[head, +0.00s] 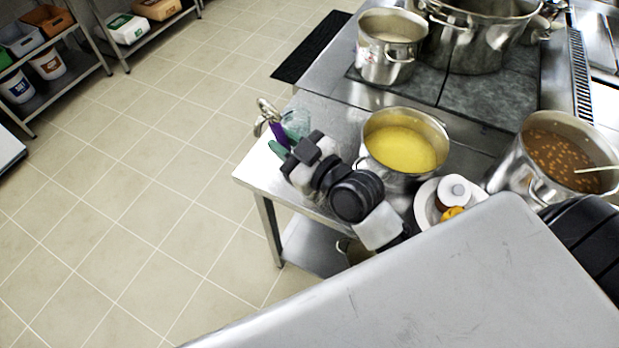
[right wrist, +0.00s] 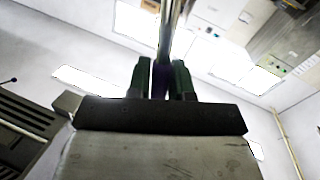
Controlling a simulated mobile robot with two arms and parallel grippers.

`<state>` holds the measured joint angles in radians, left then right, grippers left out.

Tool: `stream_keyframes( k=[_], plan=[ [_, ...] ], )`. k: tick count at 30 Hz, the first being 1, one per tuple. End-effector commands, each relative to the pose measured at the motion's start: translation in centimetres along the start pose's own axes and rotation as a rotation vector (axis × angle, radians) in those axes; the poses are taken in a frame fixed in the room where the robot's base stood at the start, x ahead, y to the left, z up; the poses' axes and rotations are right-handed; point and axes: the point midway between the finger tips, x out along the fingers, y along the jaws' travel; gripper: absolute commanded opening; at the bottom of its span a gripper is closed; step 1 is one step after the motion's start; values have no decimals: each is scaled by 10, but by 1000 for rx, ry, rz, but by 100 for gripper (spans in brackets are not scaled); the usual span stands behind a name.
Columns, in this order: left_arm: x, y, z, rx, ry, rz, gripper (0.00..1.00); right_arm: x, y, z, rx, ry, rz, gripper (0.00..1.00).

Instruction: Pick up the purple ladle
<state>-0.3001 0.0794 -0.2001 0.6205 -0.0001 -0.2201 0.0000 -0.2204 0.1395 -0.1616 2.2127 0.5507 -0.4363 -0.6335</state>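The purple ladle (head: 277,133) shows in the head view at the left corner of the steel table, with bright metal at its upper end and a purple handle. My right gripper (head: 283,147) has its green fingers at the handle. In the right wrist view, the purple handle (right wrist: 160,80) sits between the two green fingers, which look closed on it, and a metal shaft runs up from there. A clear, greenish container (head: 296,123) stands right behind; I cannot tell whether the ladle is still inside it. My left gripper is not in view.
A pot of yellow soup (head: 401,148) stands close to the right of my right arm. A pot of brown stew (head: 567,157), a white plate (head: 426,206) and steel pots (head: 389,47) fill the right side. The tiled floor at left is clear.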

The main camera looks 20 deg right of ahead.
Motion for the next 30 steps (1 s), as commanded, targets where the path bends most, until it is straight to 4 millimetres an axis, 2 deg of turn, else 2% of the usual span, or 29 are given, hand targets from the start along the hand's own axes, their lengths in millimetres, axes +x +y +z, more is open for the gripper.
stream_keyframes(
  k=[1,3,4,20,26,30],
  plan=[
    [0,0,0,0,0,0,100,0,0,0,0,0,0,13],
    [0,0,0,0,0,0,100,0,0,0,0,0,0,2],
    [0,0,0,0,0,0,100,0,0,0,0,0,0,0],
    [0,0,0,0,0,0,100,0,1,-4,-1,3,0,0],
    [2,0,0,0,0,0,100,0,5,-22,-2,6,2,0],
    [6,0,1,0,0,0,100,-4,12,-44,-4,6,3,0]
  ],
)
